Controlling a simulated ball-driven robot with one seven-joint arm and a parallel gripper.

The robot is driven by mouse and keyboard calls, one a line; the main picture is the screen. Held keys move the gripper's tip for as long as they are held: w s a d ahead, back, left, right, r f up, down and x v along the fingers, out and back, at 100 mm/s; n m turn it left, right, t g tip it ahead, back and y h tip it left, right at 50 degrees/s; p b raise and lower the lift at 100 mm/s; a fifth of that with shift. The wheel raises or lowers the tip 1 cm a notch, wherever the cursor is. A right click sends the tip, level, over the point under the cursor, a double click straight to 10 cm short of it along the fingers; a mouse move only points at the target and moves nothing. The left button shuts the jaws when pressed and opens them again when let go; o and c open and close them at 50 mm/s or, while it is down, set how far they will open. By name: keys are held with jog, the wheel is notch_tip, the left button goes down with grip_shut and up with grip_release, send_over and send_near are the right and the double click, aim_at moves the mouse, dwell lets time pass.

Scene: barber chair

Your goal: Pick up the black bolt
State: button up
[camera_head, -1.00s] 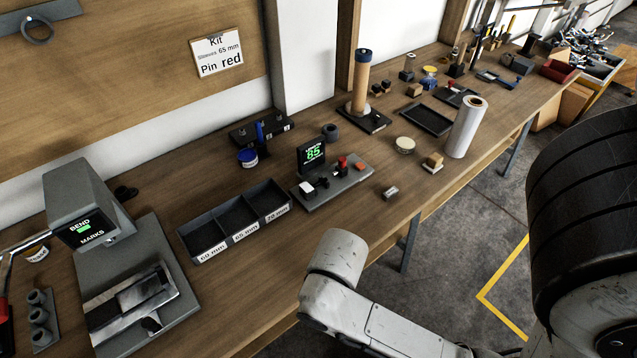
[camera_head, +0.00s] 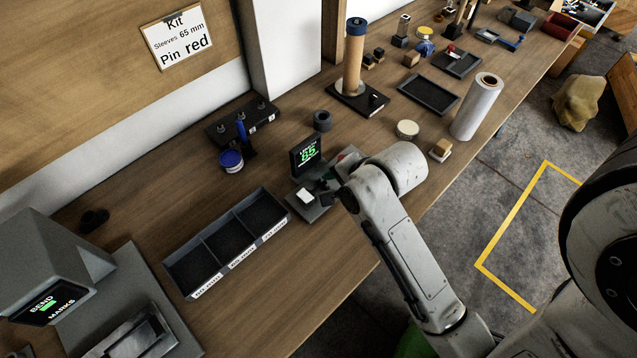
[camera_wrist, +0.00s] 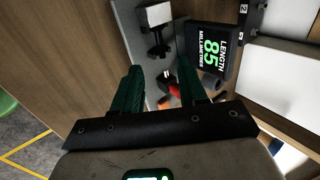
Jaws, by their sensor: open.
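A small black bolt-like piece (camera_wrist: 157,43) shows in the wrist view, on the grey plate of the length gauge (camera_wrist: 143,42), beside a pale block (camera_wrist: 157,15). I take it to be the black bolt. My gripper (camera_wrist: 160,68) is open over the gauge, its two green fingers apart with nothing held. The piece appears ahead of the fingertips, roughly in line with the gap. In the head view the gauge's display (camera_head: 307,155) reads 85, and my arm hides part of the gauge and most of the gripper.
A red part (camera_wrist: 172,89) shows between my fingers, lower in the wrist view. A three-compartment tray (camera_head: 225,240) is left of the gauge. A dark ring (camera_head: 322,121), a round tin (camera_head: 407,129) and a white roll (camera_head: 477,106) stand on the bench. Bare bench lies in front of the tray.

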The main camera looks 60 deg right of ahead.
aim_at(318, 189)
jog(key=shift+p+x, duration=0.4)
jog(key=shift+x, duration=3.85)
jog(key=shift+a, duration=0.2)
jog(key=shift+c, duration=0.3)
grip_shut()
